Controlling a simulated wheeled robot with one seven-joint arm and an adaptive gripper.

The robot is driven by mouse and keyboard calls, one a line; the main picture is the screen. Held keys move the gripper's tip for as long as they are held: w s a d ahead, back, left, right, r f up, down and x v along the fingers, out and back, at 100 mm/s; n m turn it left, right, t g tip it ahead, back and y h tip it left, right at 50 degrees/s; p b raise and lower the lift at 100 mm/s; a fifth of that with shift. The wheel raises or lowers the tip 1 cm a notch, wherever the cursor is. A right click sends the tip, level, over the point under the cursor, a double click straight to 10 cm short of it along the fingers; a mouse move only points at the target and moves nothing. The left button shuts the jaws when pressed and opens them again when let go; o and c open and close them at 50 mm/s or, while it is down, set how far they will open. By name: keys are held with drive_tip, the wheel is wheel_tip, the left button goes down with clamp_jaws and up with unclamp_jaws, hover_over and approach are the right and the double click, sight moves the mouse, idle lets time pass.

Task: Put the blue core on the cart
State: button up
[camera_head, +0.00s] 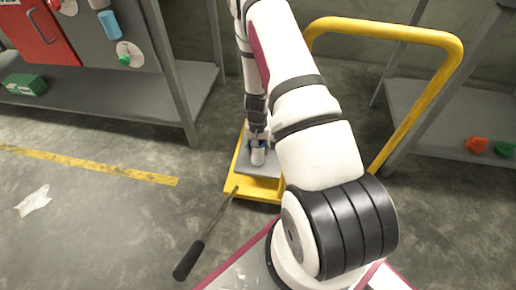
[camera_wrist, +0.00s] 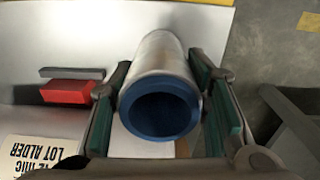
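The blue core (camera_wrist: 160,108) is a hollow tube with a blue rim and a silvery outer side. In the wrist view its open end faces the camera. My gripper (camera_wrist: 162,85) has its green-padded fingers against both sides of it and looks shut on it. In the head view the silvery side of the core (camera_head: 258,157) shows upright below my gripper (camera_head: 256,139), over the grey deck of the yellow cart (camera_head: 262,190). I cannot tell whether its bottom touches the deck. My arm hides the cart's right part.
In the wrist view a red block (camera_wrist: 68,91), a grey strip and a printed label (camera_wrist: 42,152) lie left of the core. In the head view the cart's yellow handle (camera_head: 440,95) rises at the right. Shelves stand at left (camera_head: 100,97) and right. A black-gripped lever (camera_head: 188,261) lies in front.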

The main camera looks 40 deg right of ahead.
drive_tip(key=shift+o, duration=1.3)
drive_tip(key=shift+r, duration=0.1)
